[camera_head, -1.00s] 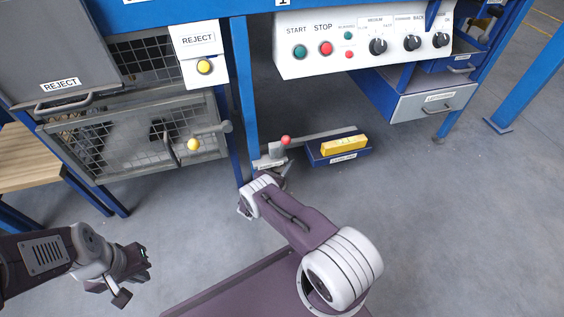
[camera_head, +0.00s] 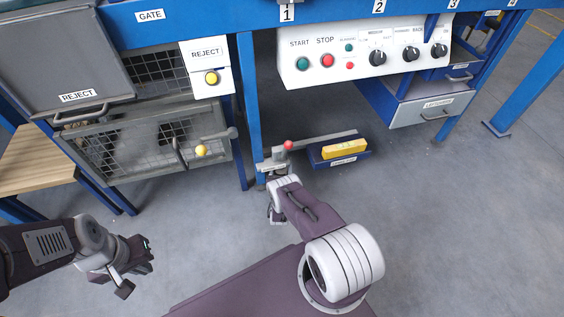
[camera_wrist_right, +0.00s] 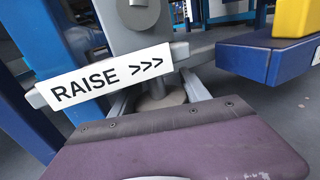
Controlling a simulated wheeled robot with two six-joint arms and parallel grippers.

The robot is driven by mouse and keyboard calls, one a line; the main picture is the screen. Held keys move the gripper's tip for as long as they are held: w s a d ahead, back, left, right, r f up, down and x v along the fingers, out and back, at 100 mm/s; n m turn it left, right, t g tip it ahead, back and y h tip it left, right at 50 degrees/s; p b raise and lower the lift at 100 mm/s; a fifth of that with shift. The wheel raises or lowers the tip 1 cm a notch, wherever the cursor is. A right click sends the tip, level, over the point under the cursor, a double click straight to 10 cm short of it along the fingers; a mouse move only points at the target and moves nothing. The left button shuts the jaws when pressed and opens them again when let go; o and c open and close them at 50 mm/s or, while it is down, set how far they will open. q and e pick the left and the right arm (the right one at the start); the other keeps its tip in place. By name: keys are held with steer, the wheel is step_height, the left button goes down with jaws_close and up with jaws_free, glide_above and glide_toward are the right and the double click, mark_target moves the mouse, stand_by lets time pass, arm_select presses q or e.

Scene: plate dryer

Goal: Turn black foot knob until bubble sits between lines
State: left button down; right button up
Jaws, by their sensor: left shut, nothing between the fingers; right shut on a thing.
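My right gripper (camera_wrist_right: 157,95) is shut around a round grey foot piece (camera_wrist_right: 162,101) under the white "RAISE >>>" label (camera_wrist_right: 108,76). The label and my gripper's plate hide much of this piece, and I cannot make out a black knob. In the head view my right wrist is at the foot of the blue leg, where the label (camera_head: 268,166) also shows. A yellow spirit level (camera_head: 345,149) lies on a blue ledge to the right. Its bubble and lines are too small to read. My left gripper (camera_head: 148,258) is shut and empty, low at the left.
A red-ball lever (camera_head: 288,145) stands just above my right wrist. A control panel (camera_head: 365,55) and a grey drawer (camera_head: 430,108) are at the upper right. A mesh reject gate (camera_head: 150,145) and wooden bench (camera_head: 35,158) are at the left. The floor between my arms is clear.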

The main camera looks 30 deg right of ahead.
mark_target(281, 174)
steer(key=shift+y, duration=0.3)
steer(key=o, duration=1.1)
steer(key=p+v, duration=0.5)
steer(key=v, duration=0.3)
steer(key=shift+s+a, duration=0.25)
steer(key=shift+s, duration=0.05)
steer(key=shift+s+f, duration=0.15)
steer(key=shift+s, duration=0.05)
